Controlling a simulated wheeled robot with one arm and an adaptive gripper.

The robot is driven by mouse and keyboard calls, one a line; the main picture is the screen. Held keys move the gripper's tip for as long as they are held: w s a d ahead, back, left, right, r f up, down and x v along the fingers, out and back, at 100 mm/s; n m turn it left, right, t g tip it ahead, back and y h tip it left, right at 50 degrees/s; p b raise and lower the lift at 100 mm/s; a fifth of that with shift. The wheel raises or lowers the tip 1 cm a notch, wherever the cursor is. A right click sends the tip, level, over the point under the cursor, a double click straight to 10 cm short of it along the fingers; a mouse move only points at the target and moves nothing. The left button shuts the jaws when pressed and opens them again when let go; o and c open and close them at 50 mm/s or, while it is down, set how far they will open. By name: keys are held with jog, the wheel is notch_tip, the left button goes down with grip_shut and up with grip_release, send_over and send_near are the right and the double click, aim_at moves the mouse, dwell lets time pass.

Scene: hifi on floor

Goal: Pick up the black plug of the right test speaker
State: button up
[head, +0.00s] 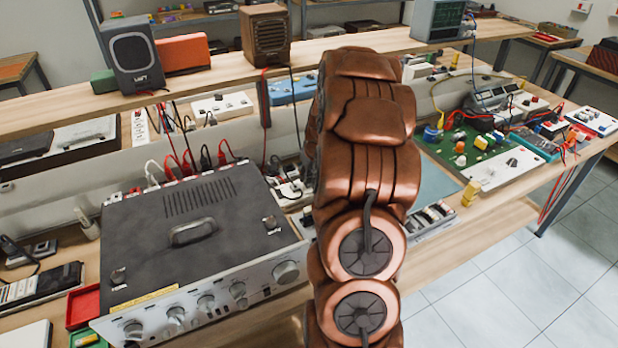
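The right test speaker, a brown box with a slatted front (265,35), stands on the raised shelf left of my arm. A red lead and a black lead (294,100) hang from it behind the amplifier. The black lead runs down towards a cluttered white socket block (288,190) beside my arm; I cannot clearly make out its plug. A grey left speaker (131,53) stands further left. Several white, red and black plugs (205,157) line the amplifier's rear edge. My copper arm fills the middle; my gripper is not visible.
A large grey amplifier (195,235) with front knobs takes up the left bench. A green circuit board (480,150) with loose wires lies at the right. An orange box (183,52) and a green-grey instrument (437,20) stand on the raised shelf (225,80). Tiled floor is clear at lower right.

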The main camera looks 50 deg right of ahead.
grip_shut()
jog(key=shift+r, duration=0.1)
